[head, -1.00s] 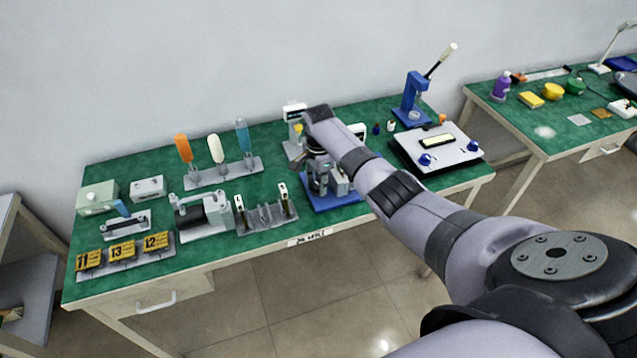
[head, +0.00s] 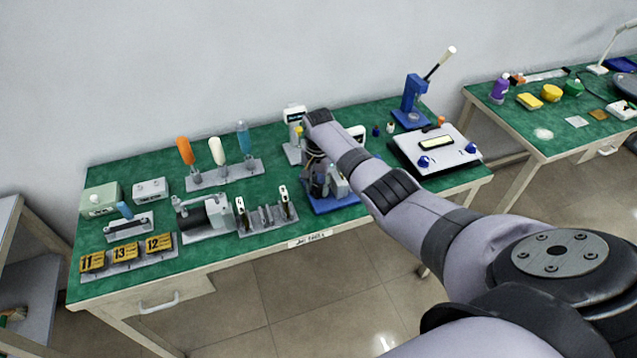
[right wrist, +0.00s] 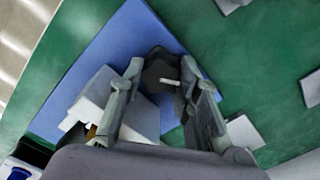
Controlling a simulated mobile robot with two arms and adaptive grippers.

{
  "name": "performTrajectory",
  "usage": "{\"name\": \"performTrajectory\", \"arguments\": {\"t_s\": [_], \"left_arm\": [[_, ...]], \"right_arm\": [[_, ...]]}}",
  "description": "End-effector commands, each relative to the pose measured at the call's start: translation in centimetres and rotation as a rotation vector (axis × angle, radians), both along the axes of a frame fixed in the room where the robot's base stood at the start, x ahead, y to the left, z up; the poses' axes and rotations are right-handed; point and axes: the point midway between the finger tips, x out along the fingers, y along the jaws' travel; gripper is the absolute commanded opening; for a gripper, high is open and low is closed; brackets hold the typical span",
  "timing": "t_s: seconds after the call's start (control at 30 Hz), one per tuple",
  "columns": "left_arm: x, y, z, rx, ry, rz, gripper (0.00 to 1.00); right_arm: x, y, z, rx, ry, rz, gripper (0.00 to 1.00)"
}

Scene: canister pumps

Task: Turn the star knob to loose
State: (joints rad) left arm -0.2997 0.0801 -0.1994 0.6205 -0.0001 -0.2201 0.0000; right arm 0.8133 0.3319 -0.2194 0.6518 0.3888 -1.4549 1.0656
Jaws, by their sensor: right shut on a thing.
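The star knob (right wrist: 160,70) is a dark lobed knob with a short light pin, seen in the right wrist view between my fingertips. It belongs to a fixture on a blue base plate (right wrist: 90,60). My right gripper (right wrist: 160,84) is shut on the knob, with one finger on each side. In the head view my right gripper (head: 316,182) points down over the blue base (head: 335,204), and my arm hides the knob there. A light grey block (right wrist: 120,105) of the fixture sits beside the left finger. My left gripper is not in view.
A rack with metal posts (head: 265,216) stands left of the fixture on the green table. A blue press (head: 411,103) and a white panel with blue knobs (head: 455,150) stand to the right.

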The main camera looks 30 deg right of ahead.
Motion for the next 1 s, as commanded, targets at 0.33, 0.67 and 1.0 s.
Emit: {"name": "performTrajectory", "arguments": {"t_s": [0.33,0.67,1.0], "left_arm": [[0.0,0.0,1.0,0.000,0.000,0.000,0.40],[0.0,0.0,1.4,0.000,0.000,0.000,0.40],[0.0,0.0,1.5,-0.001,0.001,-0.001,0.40]], "right_arm": [[0.0,0.0,0.2,0.001,-0.001,0.329,0.02],[0.1,0.0,0.1,0.000,-0.002,0.642,0.02],[0.1,0.0,0.1,0.000,-0.001,0.966,0.02]]}}
